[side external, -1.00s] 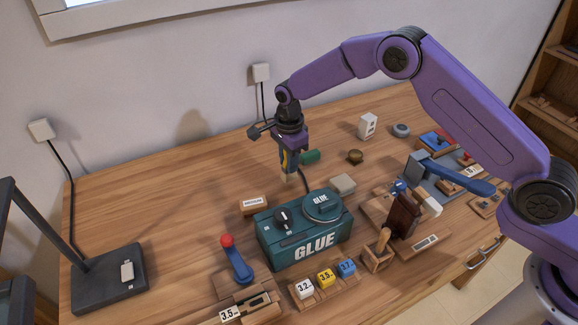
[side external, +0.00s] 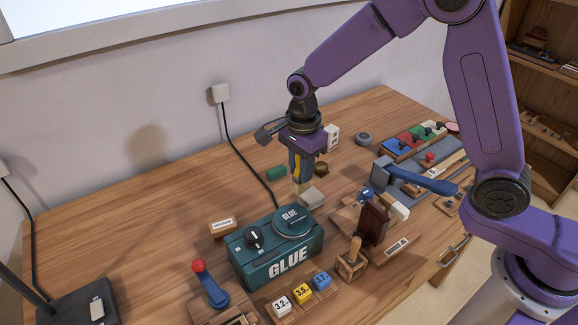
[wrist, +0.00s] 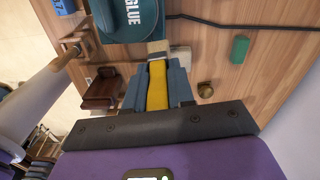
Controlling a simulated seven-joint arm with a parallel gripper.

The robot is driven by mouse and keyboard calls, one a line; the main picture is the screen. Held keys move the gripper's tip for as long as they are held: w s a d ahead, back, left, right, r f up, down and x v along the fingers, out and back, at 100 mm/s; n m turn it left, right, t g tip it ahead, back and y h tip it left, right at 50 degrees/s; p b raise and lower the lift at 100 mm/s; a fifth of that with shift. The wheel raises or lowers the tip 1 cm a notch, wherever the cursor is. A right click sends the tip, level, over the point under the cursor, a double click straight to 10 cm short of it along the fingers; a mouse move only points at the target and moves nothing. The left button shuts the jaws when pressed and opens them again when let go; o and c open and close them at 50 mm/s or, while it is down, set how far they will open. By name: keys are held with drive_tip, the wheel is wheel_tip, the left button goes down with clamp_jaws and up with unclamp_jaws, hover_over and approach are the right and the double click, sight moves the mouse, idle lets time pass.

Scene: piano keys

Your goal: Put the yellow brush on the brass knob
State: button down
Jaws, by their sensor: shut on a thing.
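My gripper (side external: 300,178) is shut on the yellow brush (wrist: 157,86), whose handle is between the two blue-grey fingers in the wrist view. The brush points down with its pale bristle end (wrist: 158,48) lowest, above the table behind the glue box. The brass knob (side external: 321,169) is a small round knob on the table, just right of the fingers in the side view and partly hidden by my gripper. It also shows in the wrist view (wrist: 205,90), right of the fingers and apart from the brush.
The teal glue box (side external: 277,252) stands in front, with a grey block (side external: 310,197) behind it. A green block (side external: 276,173) lies left of the knob. A black cable runs to the glue box. A blue-handled tool (side external: 422,180) and wooden items crowd the right.

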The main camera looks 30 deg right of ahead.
drive_tip(key=s+d+r+m, duration=0.1)
drive_tip(key=d+r, duration=0.1)
drive_tip(key=d, duration=0.6)
drive_tip(key=s+d+r+m, duration=0.1)
drive_tip(key=d+r, duration=0.1)
drive_tip(key=d, duration=0.7)
approach(321, 165)
drive_tip(key=shift+d+f, duration=0.1)
drive_tip(key=shift+f, duration=1.4)
drive_tip(key=shift+f, duration=0.1)
drive_tip(key=c, duration=1)
unclamp_jaws()
drive_tip(key=shift+o, duration=0.2)
